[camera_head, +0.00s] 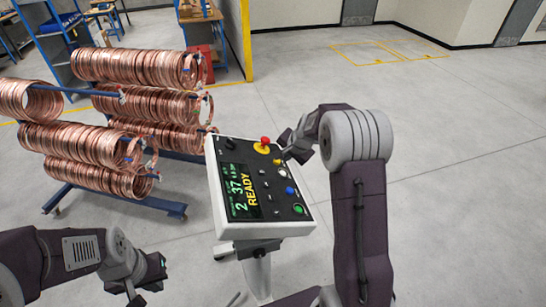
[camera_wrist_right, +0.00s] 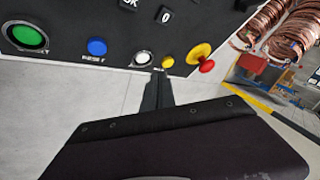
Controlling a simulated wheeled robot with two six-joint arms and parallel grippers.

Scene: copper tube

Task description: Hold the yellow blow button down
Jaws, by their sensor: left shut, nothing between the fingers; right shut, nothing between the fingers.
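The control panel (camera_head: 240,165) stands tilted on a post, its screen reading "READY" and "2 37". Its small yellow button (camera_head: 277,161) sits between the red emergency stop (camera_head: 265,143) and a white button (camera_head: 282,173). My right gripper (camera_head: 284,156) is shut and empty at the panel's right edge, close to the yellow button. In the right wrist view the shut fingertips (camera_wrist_right: 158,74) point at the yellow button (camera_wrist_right: 168,62) and the white button (camera_wrist_right: 142,58). I cannot tell whether they touch. My left gripper (camera_head: 160,268) is shut and empty, low and left of the panel.
A blue button (camera_head: 291,190) and a green button (camera_head: 298,208) sit lower on the panel. A blue rack (camera_head: 120,199) with several copper coils (camera_head: 135,68) stands behind to the left. The floor (camera_head: 450,130) to the right is clear.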

